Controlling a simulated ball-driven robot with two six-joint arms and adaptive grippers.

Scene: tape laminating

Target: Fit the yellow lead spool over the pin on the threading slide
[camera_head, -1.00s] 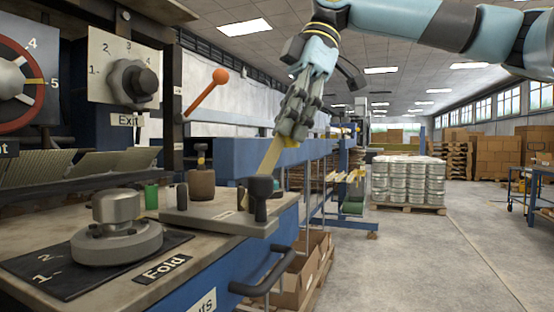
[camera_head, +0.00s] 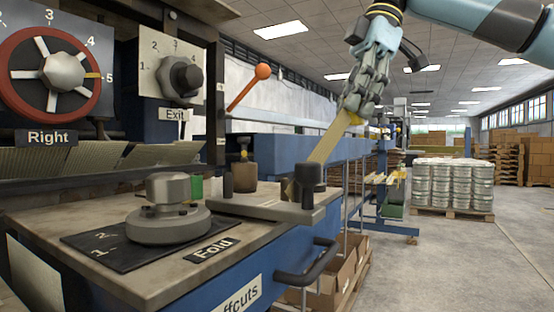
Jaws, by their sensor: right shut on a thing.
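My right gripper (camera_head: 362,106) is shut on a small yellow piece (camera_head: 355,118), mostly hidden between the fingers, which appears to be the yellow lead spool. A flat yellowish strip (camera_head: 328,139) slants from the fingers down to the threading slide, a grey plate (camera_head: 262,209) on the bench. The gripper is above and right of the plate, apart from it. A slim dark pin (camera_head: 228,184) stands at the plate's left, and a thicker black knobbed post (camera_head: 310,180) at its right end. The strip's lower end passes behind this post. My left gripper is out of view.
A grey round knob (camera_head: 168,211) sits on the black Fold plate (camera_head: 95,246) at the front. A brown cylinder (camera_head: 243,172) stands behind the slide. An orange-tipped lever (camera_head: 262,72) rises behind. A bench handle (camera_head: 308,264) juts out at the front right.

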